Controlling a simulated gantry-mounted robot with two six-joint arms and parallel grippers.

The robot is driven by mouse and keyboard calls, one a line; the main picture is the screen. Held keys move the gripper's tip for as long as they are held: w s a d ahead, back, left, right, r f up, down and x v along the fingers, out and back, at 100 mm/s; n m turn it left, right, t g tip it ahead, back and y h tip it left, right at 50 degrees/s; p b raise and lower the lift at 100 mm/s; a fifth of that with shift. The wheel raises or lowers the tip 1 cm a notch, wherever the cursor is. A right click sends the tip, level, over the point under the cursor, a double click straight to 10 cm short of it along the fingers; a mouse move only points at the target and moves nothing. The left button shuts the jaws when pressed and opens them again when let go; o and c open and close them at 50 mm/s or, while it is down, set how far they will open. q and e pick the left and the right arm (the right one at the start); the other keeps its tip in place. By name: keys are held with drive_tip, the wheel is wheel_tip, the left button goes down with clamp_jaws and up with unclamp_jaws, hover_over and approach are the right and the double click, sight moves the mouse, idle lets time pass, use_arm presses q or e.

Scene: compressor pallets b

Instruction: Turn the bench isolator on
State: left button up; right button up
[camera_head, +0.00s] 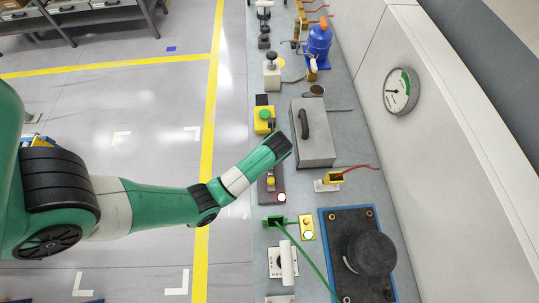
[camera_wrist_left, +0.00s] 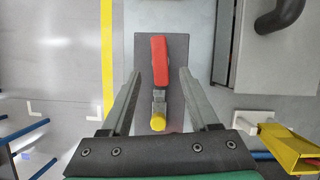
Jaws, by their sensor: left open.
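The bench isolator is a dark plate (camera_wrist_left: 180,45) with a red handle (camera_wrist_left: 160,60) along its upper part and a yellow knob (camera_wrist_left: 158,122) below it in the left wrist view. In the head view my arm hides much of it; a bit of its dark plate (camera_head: 264,197) and the yellow part (camera_head: 270,183) show. My left gripper (camera_wrist_left: 160,71) is open, one finger to each side of the handle in the picture. I see no contact; the height gap cannot be told. In the head view the dark wrist end (camera_head: 278,145) hangs over the bench.
A grey box (camera_head: 311,148) with a black handle stands just right of the gripper. A yellow holder (camera_head: 332,177) on a white base is to the lower right. A yellow unit with a green button (camera_head: 265,115) is above.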

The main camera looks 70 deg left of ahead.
use_arm(q)
drive_tip(key=b+x, duration=0.1)
drive_tip(key=x, duration=0.4)
drive_tip(key=shift+a+f, duration=0.15)
drive_tip(key=shift+f, duration=0.15)
